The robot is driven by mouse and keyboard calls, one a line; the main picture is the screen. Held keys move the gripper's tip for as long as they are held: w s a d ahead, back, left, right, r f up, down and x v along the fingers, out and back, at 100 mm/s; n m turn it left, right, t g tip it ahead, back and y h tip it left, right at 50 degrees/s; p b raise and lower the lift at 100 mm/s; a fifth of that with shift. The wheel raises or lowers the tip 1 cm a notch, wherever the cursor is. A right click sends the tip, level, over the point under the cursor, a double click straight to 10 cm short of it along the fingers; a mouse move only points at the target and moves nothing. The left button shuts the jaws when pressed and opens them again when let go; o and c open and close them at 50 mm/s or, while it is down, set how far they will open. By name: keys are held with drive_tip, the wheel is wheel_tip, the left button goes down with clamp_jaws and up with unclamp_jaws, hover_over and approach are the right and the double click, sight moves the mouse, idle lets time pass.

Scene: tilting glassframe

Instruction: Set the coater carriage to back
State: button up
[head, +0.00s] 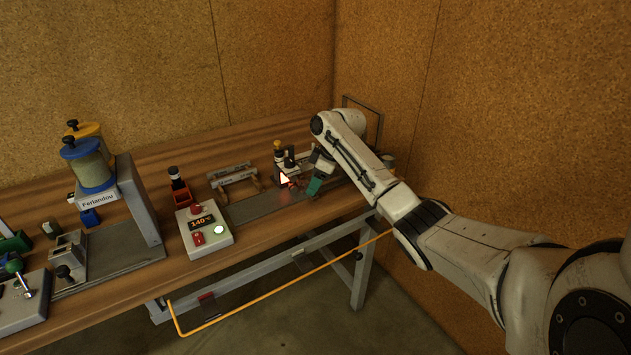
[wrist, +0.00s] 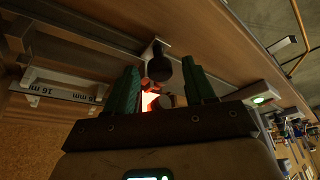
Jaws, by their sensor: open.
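What looks like the coater carriage (head: 286,163) is a small block on the grey plate at the back right of the bench. It has upright posts with dark and pale tops and a glowing red mark. My gripper (head: 312,183) has green fingers and is just right of the carriage. In the wrist view the fingers of my gripper (wrist: 161,72) stand apart. I cannot tell whether either finger touches the knob.
A control box (head: 204,229) reading 140 stands left of the plate. The spool stand (head: 135,205) is farther left. A grey frame (head: 364,98) stands near the wall behind my arm.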

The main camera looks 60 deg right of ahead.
clamp_jaws()
idle(0.6)
